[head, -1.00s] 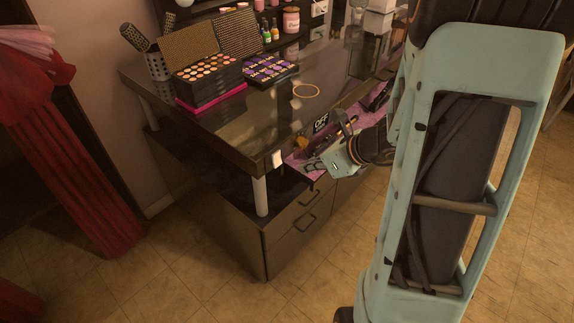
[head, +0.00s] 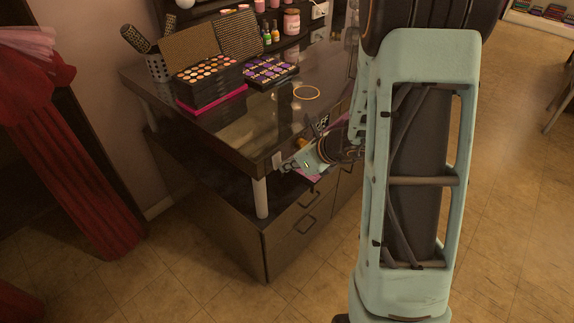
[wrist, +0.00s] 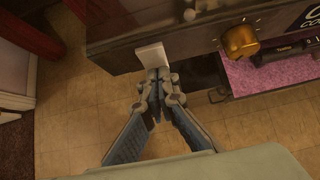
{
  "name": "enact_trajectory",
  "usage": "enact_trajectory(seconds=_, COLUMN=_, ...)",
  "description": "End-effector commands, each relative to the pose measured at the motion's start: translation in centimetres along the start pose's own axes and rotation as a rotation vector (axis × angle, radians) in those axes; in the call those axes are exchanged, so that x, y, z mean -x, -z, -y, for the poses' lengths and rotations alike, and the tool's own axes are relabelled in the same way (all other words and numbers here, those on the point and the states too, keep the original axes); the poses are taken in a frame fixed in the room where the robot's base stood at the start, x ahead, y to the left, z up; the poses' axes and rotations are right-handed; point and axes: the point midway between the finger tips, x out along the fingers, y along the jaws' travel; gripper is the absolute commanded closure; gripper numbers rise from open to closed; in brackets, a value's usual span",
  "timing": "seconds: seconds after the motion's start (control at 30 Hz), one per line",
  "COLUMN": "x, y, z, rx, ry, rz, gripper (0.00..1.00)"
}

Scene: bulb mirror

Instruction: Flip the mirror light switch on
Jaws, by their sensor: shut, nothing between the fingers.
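A small white rectangular piece that looks like the light switch (head: 277,160) sits on the front edge of the dark vanity table, near its corner. In the wrist view the switch (wrist: 152,56) is just beyond my fingertips, and I cannot tell whether they touch it. My gripper (head: 285,168) is shut and empty, just right of the switch in the head view. In the wrist view the closed fingertips (wrist: 157,76) point at its lower end. A gold knob (wrist: 240,41) is to the right on the same edge, with partly cut-off lettering beyond it. The mirror is not identifiable.
The vanity table (head: 225,135) holds makeup palettes (head: 212,82) and a gold ring (head: 306,93). Drawers (head: 290,235) and a white leg (head: 260,197) are below. Open tiled floor lies in front.

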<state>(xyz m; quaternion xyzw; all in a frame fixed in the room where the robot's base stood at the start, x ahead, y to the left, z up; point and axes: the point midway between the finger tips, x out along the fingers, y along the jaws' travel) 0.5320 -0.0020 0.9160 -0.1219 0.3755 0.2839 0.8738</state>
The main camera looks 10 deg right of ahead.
Motion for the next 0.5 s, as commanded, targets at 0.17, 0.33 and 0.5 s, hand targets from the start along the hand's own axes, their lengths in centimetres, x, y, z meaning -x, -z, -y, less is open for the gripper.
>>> enact_trajectory(seconds=0.17, x=-0.4, y=0.3, z=0.0, rx=-0.001, ry=0.001, rz=0.022, gripper=1.0)
enact_trajectory(seconds=0.33, x=-0.9, y=0.3, z=0.1, rx=-0.001, ry=0.001, rz=0.068, gripper=1.0)
enact_trajectory(seconds=0.5, x=-1.3, y=0.2, z=0.1, rx=0.0, ry=0.001, rz=0.121, gripper=1.0)
